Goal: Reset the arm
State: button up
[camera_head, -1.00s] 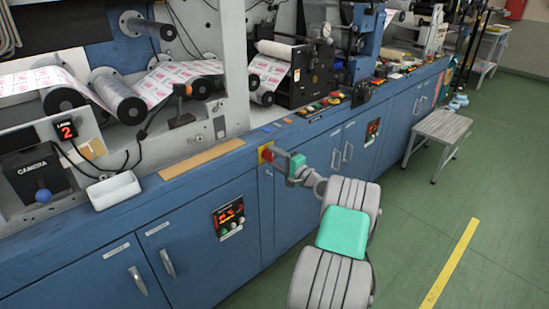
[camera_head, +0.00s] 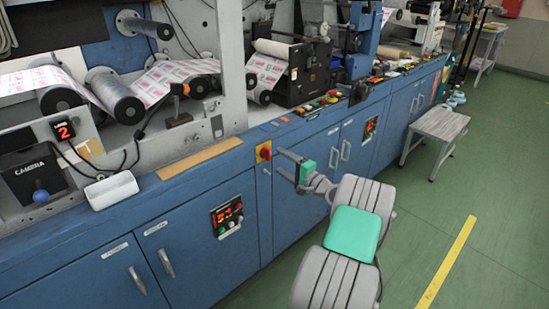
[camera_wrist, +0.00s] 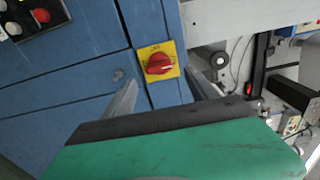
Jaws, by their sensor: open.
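My gripper (camera_head: 281,164) is open and empty in the head view, in front of the blue cabinet, just right of a red rotary switch on a yellow plate (camera_head: 264,152). In the wrist view the same switch (camera_wrist: 158,64) shows beyond and between my two open fingers (camera_wrist: 163,94). The red knob's handle lies nearly level in that view. The fingers look apart from the knob. My arm reaches in from the lower right of the head view.
The blue cabinet (camera_head: 120,262) with a control panel (camera_head: 227,215) runs along the machine. A grey stool (camera_head: 436,128) stands right of my arm. Green floor with a yellow line (camera_head: 447,262) is clear on the right.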

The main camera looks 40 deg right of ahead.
jog(key=shift+s, duration=1.2)
